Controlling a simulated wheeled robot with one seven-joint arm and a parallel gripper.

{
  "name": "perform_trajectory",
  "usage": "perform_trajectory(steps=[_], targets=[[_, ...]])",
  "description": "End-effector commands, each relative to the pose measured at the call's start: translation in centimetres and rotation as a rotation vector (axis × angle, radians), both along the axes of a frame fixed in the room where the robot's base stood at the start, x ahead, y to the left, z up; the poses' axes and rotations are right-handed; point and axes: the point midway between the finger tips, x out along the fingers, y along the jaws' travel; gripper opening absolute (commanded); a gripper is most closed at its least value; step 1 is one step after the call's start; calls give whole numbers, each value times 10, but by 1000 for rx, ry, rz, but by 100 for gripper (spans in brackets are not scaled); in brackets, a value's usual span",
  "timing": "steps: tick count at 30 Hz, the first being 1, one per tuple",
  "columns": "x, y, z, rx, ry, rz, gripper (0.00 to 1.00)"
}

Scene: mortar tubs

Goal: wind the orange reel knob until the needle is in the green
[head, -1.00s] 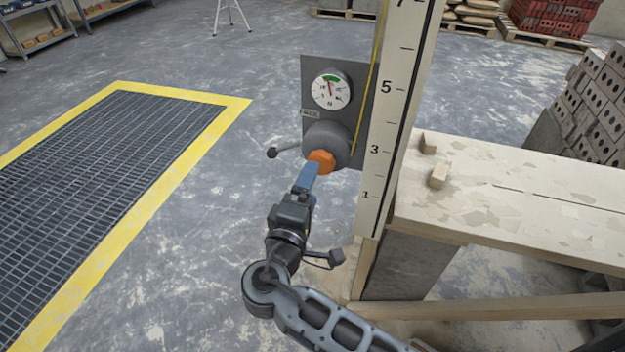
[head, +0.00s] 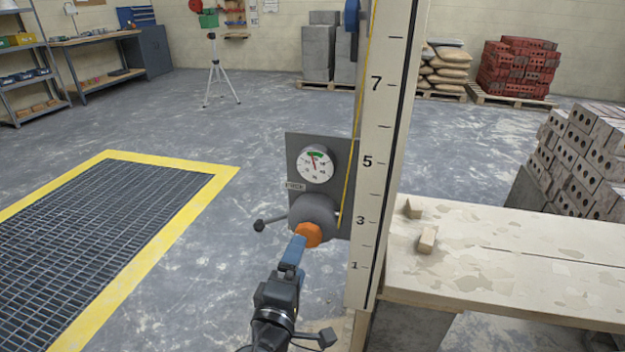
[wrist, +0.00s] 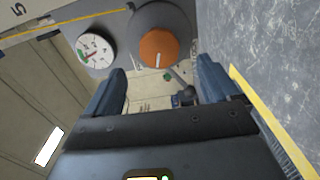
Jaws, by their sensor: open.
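The orange reel knob (head: 308,235) sits on the front of a dark grey round reel (head: 313,211) on a grey panel. It also shows in the wrist view (wrist: 158,48), with a white mark on its face. My gripper (head: 299,243) is at the knob in the head view. In the wrist view its two blue fingers (wrist: 162,78) are apart with nothing between them, and the knob lies just beyond the tips. The white gauge (head: 315,164) is above the reel. Its red needle points up, close to the green arc; I cannot tell exactly whether it is inside.
A tall numbered scale board (head: 383,150) with a yellow cord stands right of the panel. A lever with a dark ball (head: 259,225) sticks out left of the reel. A plank bench (head: 500,262) with small wooden blocks is at right. A yellow-edged floor grate (head: 90,260) is at left.

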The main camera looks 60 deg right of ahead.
Motion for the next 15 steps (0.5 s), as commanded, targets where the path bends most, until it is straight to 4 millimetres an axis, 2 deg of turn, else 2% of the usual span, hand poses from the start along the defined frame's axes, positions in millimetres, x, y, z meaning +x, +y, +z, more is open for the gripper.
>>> perform_trajectory(steps=[9,11,15], targets=[[-1,-1,1,-11,30,-2,88],[-1,-2,3,-31,85,-5,88],[-3,-3,5,-115,320,-13,88]])
